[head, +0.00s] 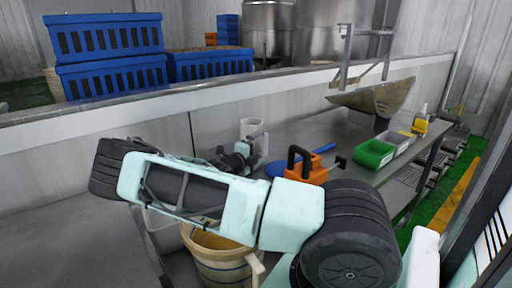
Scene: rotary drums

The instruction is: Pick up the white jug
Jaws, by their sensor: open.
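The white jug (253,128) stands on the grey metal table, upright, near the middle of the head view. Its lower left part is hidden behind my gripper. My gripper (238,158), dark and small in this view, is at the left side of the jug and overlaps it in the picture. Its jaws are open. I cannot tell from this view whether the fingers touch the jug or are around it.
An orange tool with a black handle (306,166) and a blue object (318,160) lie right of the jug. Green (374,154) and grey bins stand farther right. A beige bucket (215,265) is below my arm. A long white wall ledge (120,108) runs behind the table.

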